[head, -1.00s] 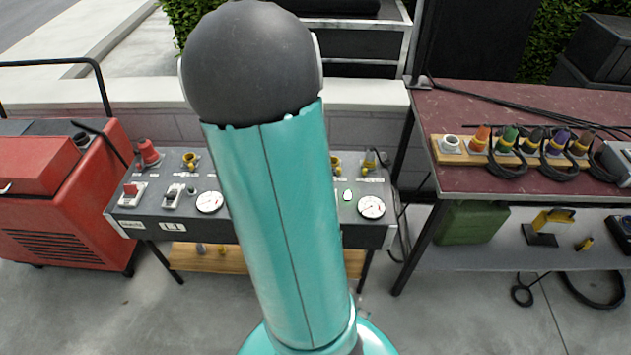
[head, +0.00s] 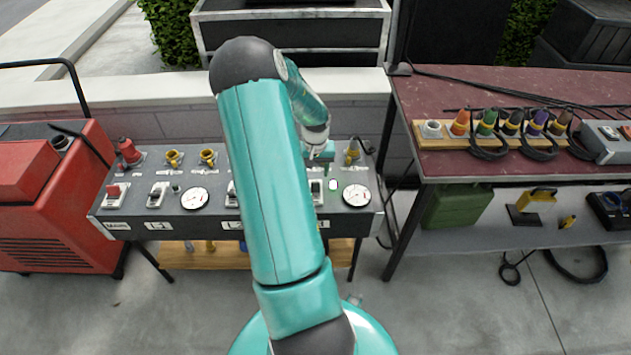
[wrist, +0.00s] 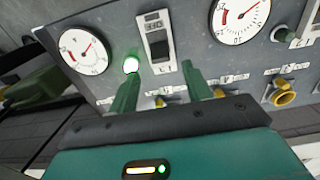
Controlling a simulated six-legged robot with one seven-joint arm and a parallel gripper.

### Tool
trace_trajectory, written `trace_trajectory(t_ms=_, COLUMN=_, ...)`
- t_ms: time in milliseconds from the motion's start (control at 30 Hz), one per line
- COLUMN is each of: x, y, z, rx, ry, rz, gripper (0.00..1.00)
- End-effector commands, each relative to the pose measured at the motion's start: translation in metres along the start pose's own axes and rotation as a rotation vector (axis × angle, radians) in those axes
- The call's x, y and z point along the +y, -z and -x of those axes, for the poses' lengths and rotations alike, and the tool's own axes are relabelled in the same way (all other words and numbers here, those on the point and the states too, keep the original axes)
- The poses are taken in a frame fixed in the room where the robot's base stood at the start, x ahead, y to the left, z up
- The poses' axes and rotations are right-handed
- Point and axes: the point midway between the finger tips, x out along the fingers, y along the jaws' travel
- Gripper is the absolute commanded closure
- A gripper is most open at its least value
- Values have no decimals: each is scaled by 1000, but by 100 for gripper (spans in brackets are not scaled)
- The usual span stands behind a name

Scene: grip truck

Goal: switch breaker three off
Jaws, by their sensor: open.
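Breaker three, a dark switch in a pale frame, is on the grey sloping panel (head: 210,222), near its right end. In the wrist view the panel appears turned over, and breaker three (wrist: 158,42) shows at upper middle, below an inverted label. A green lamp (wrist: 131,65) beside it is lit; it also shows in the head view (head: 333,185). My gripper (wrist: 160,70) is open and empty, its two green fingers spread just short of the switch, apparently not touching it. In the head view my arm hides the panel's middle and part of breaker three.
Round gauges (head: 357,195) (head: 194,198) and yellow connectors (head: 208,157) sit on the panel. The main switch (head: 116,195) and breaker one (head: 157,195) are at its left. A red machine (head: 60,225) stands left; a maroon table (head: 490,165) with coloured plugs stands right.

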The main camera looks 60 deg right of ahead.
Motion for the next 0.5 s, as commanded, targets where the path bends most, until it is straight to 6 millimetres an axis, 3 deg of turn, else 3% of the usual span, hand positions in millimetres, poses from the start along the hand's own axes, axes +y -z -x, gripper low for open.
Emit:
trace_trajectory(t_ms=233, x=0, y=0, z=-44, rx=-2, ry=-1, rz=0, gripper=51)
trace_trajectory(t_ms=500, x=0, y=0, z=-58, rx=0, ry=0, rz=0, gripper=51)
